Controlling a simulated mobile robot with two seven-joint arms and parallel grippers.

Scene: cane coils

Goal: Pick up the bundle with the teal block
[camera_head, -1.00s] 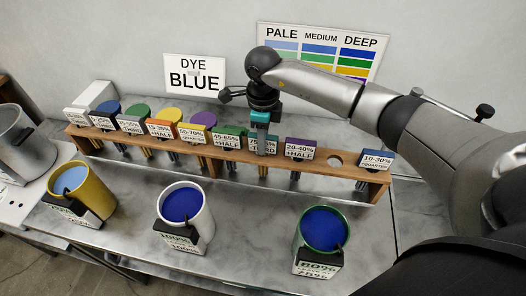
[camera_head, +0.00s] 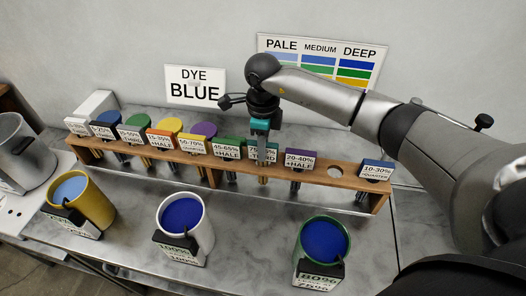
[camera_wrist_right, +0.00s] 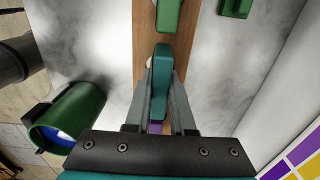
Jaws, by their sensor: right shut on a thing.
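The teal block (camera_head: 272,153), with a white label on its front, tops a bundle of canes (camera_head: 263,174) standing upright in the wooden rack. My right gripper (camera_head: 262,147) reaches down from above and is shut on the teal block. In the right wrist view the teal block (camera_wrist_right: 160,82) sits between the two fingers of the right gripper (camera_wrist_right: 160,72). The fingers partly cover the block and its label. The bundle still stands at rack level, with no clear lift visible. My left gripper is not in view.
The wooden rack (camera_head: 230,169) holds several other bundles with coloured blocks. A purple block (camera_head: 301,158) stands close on the right, a green block (camera_head: 229,142) on the left. An empty hole (camera_head: 335,171) is farther right. Yellow, white and green dye pots stand in front.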

